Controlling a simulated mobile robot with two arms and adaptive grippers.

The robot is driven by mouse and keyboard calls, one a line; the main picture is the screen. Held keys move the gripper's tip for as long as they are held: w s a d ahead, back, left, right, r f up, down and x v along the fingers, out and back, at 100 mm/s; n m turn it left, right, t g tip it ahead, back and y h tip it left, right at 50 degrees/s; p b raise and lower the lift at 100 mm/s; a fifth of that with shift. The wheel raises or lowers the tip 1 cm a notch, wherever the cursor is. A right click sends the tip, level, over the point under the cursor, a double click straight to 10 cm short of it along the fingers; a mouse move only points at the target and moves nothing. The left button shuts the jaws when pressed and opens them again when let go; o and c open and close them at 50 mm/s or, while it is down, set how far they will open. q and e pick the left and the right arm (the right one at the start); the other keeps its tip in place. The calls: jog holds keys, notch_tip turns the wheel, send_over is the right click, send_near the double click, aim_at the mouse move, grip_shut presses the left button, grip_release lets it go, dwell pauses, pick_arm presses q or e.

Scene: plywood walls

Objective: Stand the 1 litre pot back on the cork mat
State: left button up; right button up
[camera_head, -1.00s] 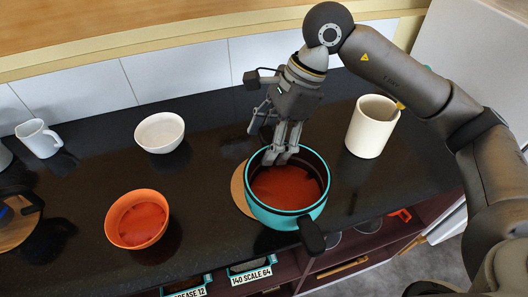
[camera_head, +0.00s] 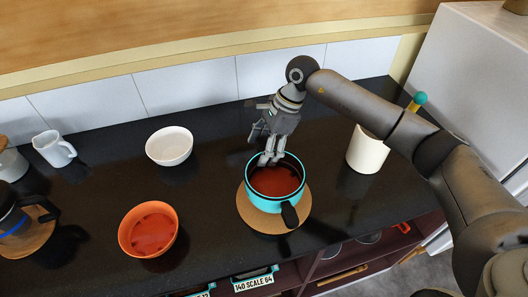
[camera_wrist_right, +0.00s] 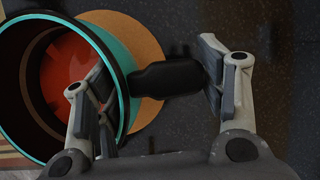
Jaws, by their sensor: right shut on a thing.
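The 1 litre pot (camera_head: 268,203) is turquoise with a dark rim and red contents, and its black handle (camera_head: 289,215) points towards me. It is upright over the round cork mat (camera_head: 255,219); bare cork shows in front and at both sides. I cannot tell whether its base touches the mat. My right gripper (camera_head: 269,160) is shut on the pot at its far rim. In the right wrist view the pot (camera_wrist_right: 125,82) fills the left, one finger overlapping its rim; the exact contact is unclear. My left gripper is not in view.
An orange bowl (camera_head: 148,241) with red contents and a white bowl (camera_head: 169,146) stand left of the pot. A cream canister (camera_head: 367,153) stands to its right, near my right arm. A white jug (camera_head: 54,149) is at far left.

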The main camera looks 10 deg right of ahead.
jog(key=shift+f+p, duration=0.7)
jog(key=shift+f, duration=0.6)
jog(key=shift+f, duration=0.1)
jog(key=shift+f, duration=0.1)
jog(key=o, duration=1.7)
jog(key=shift+o, duration=0.2)
